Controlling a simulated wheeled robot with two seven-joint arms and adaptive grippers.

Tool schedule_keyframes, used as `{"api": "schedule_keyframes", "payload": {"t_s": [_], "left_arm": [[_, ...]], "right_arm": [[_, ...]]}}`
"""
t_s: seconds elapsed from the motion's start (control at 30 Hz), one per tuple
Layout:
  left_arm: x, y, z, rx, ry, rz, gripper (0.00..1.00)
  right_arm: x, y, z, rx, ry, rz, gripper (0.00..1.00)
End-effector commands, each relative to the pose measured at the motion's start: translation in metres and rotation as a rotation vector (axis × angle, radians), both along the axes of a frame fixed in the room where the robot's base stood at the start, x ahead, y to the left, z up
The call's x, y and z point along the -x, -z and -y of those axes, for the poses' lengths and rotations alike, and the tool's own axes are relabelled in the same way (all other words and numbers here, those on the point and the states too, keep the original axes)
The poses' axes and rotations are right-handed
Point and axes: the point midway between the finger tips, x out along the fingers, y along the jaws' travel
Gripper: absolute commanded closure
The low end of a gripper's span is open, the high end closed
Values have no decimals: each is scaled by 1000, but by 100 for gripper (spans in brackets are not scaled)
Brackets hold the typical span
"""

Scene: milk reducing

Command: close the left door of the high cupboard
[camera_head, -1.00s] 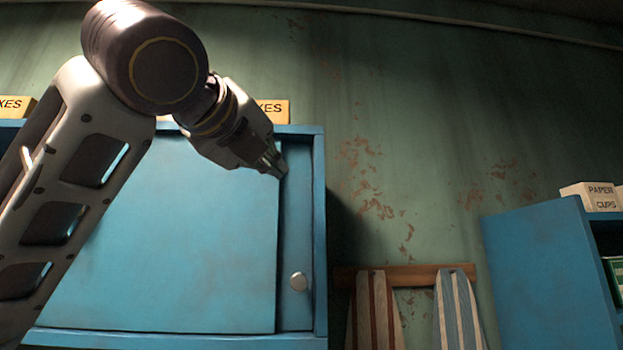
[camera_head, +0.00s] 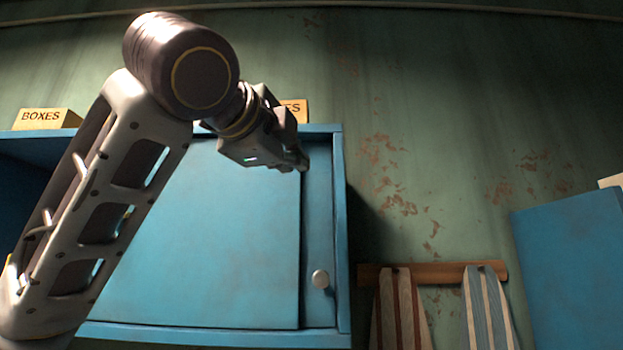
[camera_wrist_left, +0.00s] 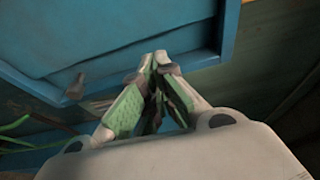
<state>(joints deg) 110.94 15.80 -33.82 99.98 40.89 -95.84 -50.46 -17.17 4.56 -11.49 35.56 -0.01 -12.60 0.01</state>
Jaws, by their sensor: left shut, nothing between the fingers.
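The high cupboard (camera_head: 341,240) is blue and hangs on the wall, with sliding doors. The cupboard's left part (camera_head: 20,185) is open and dark. My left gripper (camera_head: 303,163) is shut and empty at the upper right edge of the left door; I cannot tell whether it touches. In the left wrist view its fingertips (camera_wrist_left: 160,58) show shut in front of the blue cupboard (camera_wrist_left: 215,35). My right gripper is out of view.
Yellow boxes (camera_head: 47,119) stand on top of the cupboard. A wooden rail (camera_head: 437,272) with striped cloths hangs to the right, and another blue cabinet (camera_head: 570,270) stands at the far right. Thin green stems (camera_wrist_left: 25,140) show in the left wrist view.

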Motion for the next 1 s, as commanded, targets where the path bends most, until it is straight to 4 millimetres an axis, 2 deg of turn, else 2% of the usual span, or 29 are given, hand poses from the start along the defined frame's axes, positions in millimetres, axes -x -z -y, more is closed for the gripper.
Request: {"api": "schedule_keyframes", "payload": {"t_s": [0.57,0.77,1.0], "left_arm": [[-4,0,1,15,0,-6,100],[-19,-1,6,14,-1,-7,100],[-47,-2,16,14,0,-7,100]], "right_arm": [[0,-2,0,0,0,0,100],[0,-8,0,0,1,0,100],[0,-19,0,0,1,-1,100]]}}
